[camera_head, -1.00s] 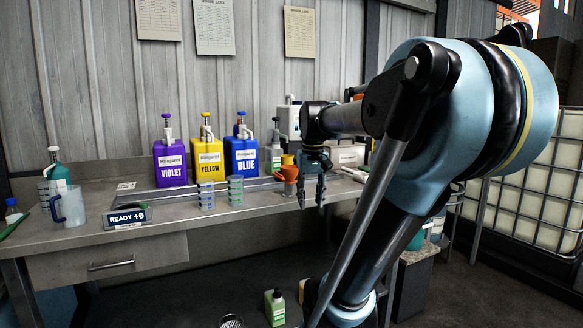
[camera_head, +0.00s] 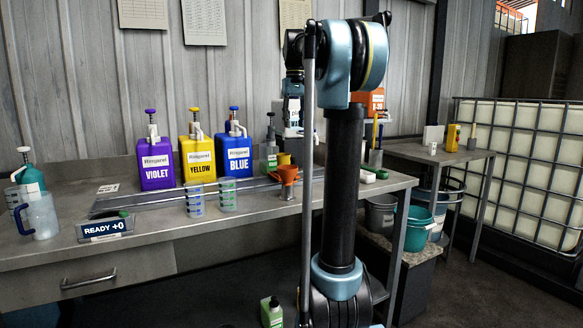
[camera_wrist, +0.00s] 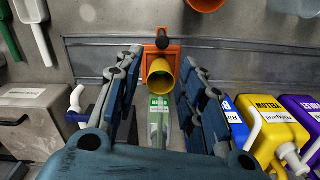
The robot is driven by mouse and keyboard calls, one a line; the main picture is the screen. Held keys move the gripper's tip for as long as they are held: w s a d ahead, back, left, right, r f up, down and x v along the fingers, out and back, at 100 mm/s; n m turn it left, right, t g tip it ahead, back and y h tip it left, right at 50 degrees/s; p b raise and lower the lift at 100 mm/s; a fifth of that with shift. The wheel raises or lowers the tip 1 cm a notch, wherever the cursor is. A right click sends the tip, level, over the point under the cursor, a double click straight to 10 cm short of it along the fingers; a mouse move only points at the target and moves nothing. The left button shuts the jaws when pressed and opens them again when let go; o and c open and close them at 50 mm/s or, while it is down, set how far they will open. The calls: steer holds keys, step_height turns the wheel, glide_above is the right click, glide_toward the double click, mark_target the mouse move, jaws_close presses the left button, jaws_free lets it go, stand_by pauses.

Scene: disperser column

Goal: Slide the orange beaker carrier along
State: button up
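The orange beaker carrier (camera_wrist: 173,52) is at the rail in the wrist view, with a black knob and a yellow cup (camera_wrist: 160,84) on it. In the head view the yellow cup (camera_head: 284,158) shows behind an orange flared piece (camera_head: 288,176); I cannot tell there how much of the orange is the carrier. My gripper (camera_wrist: 160,62) is open, its fingers apart on either side of the carrier in the wrist picture, with nothing held. In the head view my gripper (camera_head: 291,128) hangs above and behind the carrier, partly hidden by my arm.
The metal rail (camera_head: 140,203) runs along the bench. Violet (camera_head: 157,165), yellow (camera_head: 197,160) and blue (camera_head: 234,156) jugs stand behind it. A green-labelled bottle (camera_wrist: 159,108) is close to the carrier. A READY +0 sign (camera_head: 105,229) stands left.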

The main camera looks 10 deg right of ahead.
steer(key=f, duration=1.7)
steer(key=shift+a+f, duration=0.1)
steer(key=shift+a, duration=0.1)
jaws_close()
